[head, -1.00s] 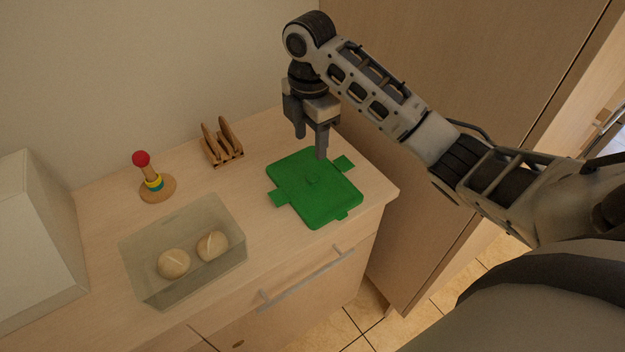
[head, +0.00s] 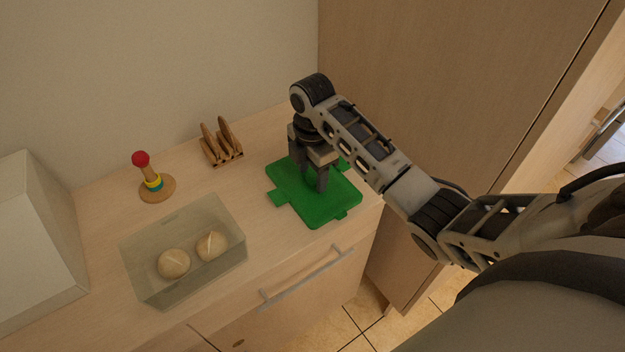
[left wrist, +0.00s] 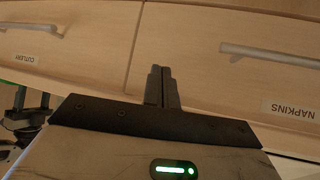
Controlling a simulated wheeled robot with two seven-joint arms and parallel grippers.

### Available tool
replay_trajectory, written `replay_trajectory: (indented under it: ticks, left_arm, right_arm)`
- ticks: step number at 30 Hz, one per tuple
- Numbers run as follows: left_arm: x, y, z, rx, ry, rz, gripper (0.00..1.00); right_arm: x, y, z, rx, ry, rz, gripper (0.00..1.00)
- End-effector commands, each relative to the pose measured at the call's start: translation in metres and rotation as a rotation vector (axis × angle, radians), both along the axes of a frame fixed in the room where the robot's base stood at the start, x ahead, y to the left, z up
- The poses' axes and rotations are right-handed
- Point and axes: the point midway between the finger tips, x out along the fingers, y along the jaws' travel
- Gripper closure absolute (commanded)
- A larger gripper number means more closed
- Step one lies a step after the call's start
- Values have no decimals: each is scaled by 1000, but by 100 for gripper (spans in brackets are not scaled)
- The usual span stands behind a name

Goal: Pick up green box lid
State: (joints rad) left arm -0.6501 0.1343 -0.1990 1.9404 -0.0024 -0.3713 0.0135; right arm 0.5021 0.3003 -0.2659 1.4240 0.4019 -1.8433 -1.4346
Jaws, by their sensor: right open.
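The green box lid (head: 332,210) is a flat square with side tabs, lying on the wooden counter near its right end. My right gripper (head: 312,180) is open and points down over the lid, its fingers around the lid's middle. They hide the small knob there, and I cannot tell whether they touch it. In the left wrist view my left gripper (left wrist: 161,86) is shut and empty, facing drawer fronts.
A clear container (head: 143,275) with two round buns stands on the counter's front left. A tall cabinet (head: 420,95) borders the right. A drawer handle (head: 305,276) juts out in front.

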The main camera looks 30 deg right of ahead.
Motion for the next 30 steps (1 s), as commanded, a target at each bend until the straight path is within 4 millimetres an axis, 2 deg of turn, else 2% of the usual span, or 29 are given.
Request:
replay_trajectory:
  ticks: [2,7,8,20,23,27,30]
  left_arm:
    - [0,0,-1,0,1,0,100]
    - [0,0,-1,1,2,1,100]
    - [0,0,-1,1,2,1,100]
    - [-1,1,-3,1,4,1,100]
    - [-1,1,-4,1,6,1,100]
    - [0,0,-6,1,6,1,100]
    - [0,0,-2,0,3,2,100]
  right_arm:
    - [0,0,0,0,0,0,47]
    - [0,0,0,0,0,0,95]
    - [0,0,0,0,0,0,96]
    - [1,0,6,-1,-2,0,96]
    - [1,-1,14,-1,-3,1,96]
    - [1,0,34,-1,-5,2,96]
    - [-14,8,51,-1,-4,4,96]
